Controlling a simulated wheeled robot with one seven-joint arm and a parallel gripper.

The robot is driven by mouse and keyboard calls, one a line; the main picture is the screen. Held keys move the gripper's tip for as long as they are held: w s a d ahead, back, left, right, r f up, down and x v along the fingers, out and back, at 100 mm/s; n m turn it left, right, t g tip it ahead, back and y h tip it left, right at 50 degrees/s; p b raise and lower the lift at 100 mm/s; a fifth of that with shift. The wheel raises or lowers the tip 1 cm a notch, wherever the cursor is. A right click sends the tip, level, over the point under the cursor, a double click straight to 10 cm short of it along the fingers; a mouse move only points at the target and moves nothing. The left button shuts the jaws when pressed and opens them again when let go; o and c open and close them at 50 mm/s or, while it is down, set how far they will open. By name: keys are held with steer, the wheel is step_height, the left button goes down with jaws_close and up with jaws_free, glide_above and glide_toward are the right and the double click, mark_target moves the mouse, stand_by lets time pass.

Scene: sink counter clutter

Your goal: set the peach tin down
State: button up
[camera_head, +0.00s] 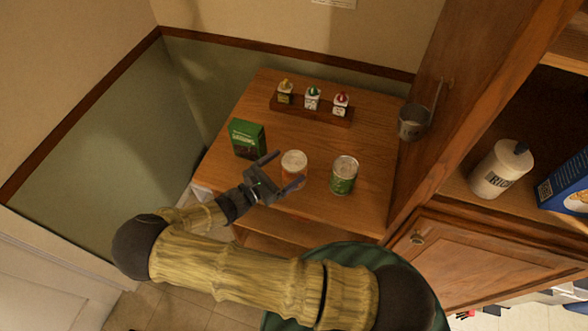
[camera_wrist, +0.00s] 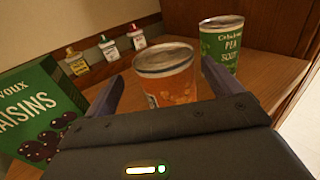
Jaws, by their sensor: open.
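The peach tin (camera_head: 293,165) stands upright on the wooden counter in the head view, near the front edge. It has a pale metal lid and an orange fruit label, which shows in the wrist view (camera_wrist: 166,84). My gripper (camera_head: 279,170) is open, its two fingers spread to either side of the tin. In the wrist view my gripper (camera_wrist: 158,92) has the tin between and just beyond its fingers. I cannot tell whether either finger touches it. The tin's lower part is hidden behind the gripper body in the wrist view.
A green pea soup tin (camera_head: 344,175) stands close to the right, and a green raisins box (camera_head: 247,138) to the left. A rack (camera_head: 312,111) with several small bottles is at the back. A metal cup (camera_head: 412,122) is by the cabinet.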

mark_target(299, 161)
steer(key=p+x, duration=0.1)
steer(key=x, duration=0.1)
steer(key=p+x, duration=0.2)
steer(key=shift+s+d+r, duration=0.2)
steer(key=shift+s+d, duration=0.05)
steer(key=shift+w+d+f, duration=0.2)
steer(key=shift+w+d, duration=0.15)
steer(key=shift+c, duration=0.4)
steer(key=c, duration=1.4)
step_height(299, 161, up, 9)
steer(key=b, duration=0.2)
steer(key=shift+a+f+b, duration=0.15)
steer(key=shift+b, duration=0.2)
steer(key=shift+c, duration=0.2)
steer(key=shift+d+r, duration=0.25)
steer(key=shift+r, duration=0.4)
steer(key=shift+a, duration=0.1)
